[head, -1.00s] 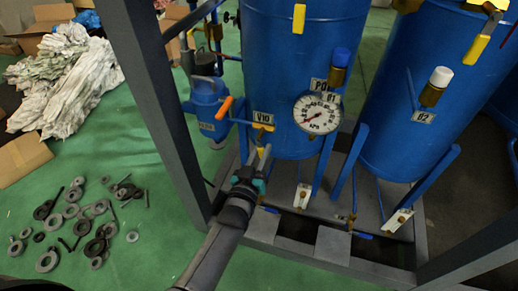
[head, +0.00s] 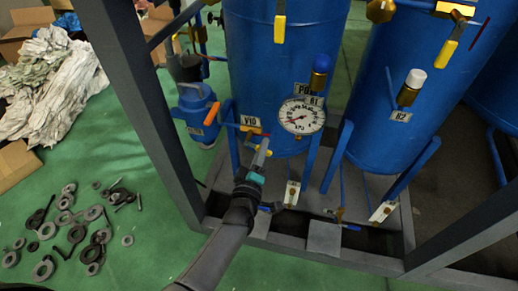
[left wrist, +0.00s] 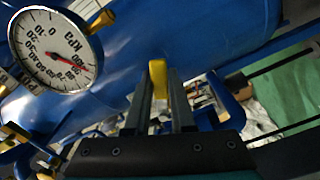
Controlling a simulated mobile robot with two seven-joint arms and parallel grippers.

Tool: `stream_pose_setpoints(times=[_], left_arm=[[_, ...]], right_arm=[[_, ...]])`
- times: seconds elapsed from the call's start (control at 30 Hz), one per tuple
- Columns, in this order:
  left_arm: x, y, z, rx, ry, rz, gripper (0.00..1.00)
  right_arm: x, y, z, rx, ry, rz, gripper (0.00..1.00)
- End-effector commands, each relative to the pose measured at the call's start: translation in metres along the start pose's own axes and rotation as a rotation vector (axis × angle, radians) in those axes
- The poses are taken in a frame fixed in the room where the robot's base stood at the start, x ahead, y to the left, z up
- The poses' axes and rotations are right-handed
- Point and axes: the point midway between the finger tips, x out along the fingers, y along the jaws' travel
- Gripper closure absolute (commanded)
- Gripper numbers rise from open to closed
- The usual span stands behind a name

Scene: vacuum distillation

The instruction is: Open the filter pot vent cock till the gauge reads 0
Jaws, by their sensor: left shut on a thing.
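The vent cock's yellow handle (left wrist: 158,76) stands between the two fingers of my left gripper (left wrist: 160,98) in the left wrist view. In the head view my left gripper (head: 263,149) is at the cock, just below the tag V10 (head: 250,121), and its fingers hide most of the handle. It is shut on the handle. The round white gauge (head: 301,116) is on the blue pot, right of the gripper. It also shows in the left wrist view (left wrist: 48,50), its red needle well away from 0; the exact value is unclear. My right gripper is not in view.
The blue filter pot (head: 280,60) stands behind the gauge, with a second blue vessel (head: 385,100) to its right. A grey frame post (head: 135,100) rises left of my arm. Metal rings and bolts (head: 75,230) lie on the green floor at left.

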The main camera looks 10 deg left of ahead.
Motion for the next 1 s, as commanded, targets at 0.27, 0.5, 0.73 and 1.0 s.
stream_pose_setpoints(times=[0.27, 0.5, 0.73, 1.0], left_arm=[[-0.001, 0.009, 0.0, -0.205, -0.002, -0.002, 1.0], [-0.001, 0.013, -0.002, -0.309, -0.002, -0.001, 1.0], [-0.001, 0.015, -0.002, -0.349, -0.002, -0.001, 1.0], [-0.001, 0.015, -0.002, -0.353, -0.002, -0.002, 1.0]], right_arm=[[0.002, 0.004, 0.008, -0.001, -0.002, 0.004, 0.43], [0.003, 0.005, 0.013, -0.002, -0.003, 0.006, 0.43], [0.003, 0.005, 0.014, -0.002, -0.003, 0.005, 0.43], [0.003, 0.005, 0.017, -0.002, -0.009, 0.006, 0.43]])
